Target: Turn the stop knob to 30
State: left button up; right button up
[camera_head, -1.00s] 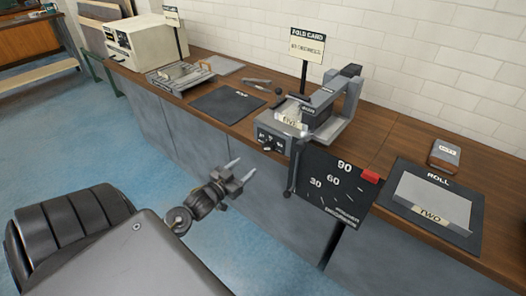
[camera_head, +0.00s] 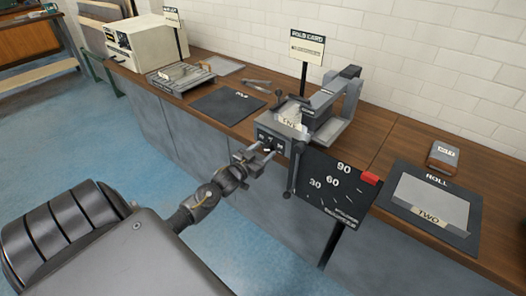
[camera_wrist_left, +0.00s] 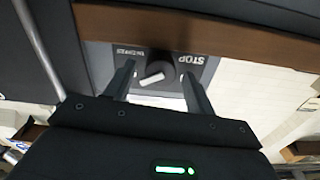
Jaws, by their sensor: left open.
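The stop knob is a dark round knob with a pale pointer bar (camera_wrist_left: 152,79), on a grey panel marked STOP (camera_wrist_left: 192,59) in the left wrist view. My left gripper (camera_wrist_left: 156,85) is open, with one finger on each side of the knob; whether either finger touches it I cannot tell. In the head view my left gripper (camera_head: 268,158) is at the front panel of the grey machine (camera_head: 322,122) and hides part of it. A dark board (camera_head: 332,187) with 30, 60 and 90 in white hangs to the right. My right gripper is not in view.
A long lever (camera_head: 292,175) hangs just right of the gripper. A red block (camera_head: 370,179) sits on the board's edge. On the wooden counter are a black mat (camera_head: 228,104), a ROLL tray (camera_head: 404,217) and a cream box machine (camera_head: 146,42).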

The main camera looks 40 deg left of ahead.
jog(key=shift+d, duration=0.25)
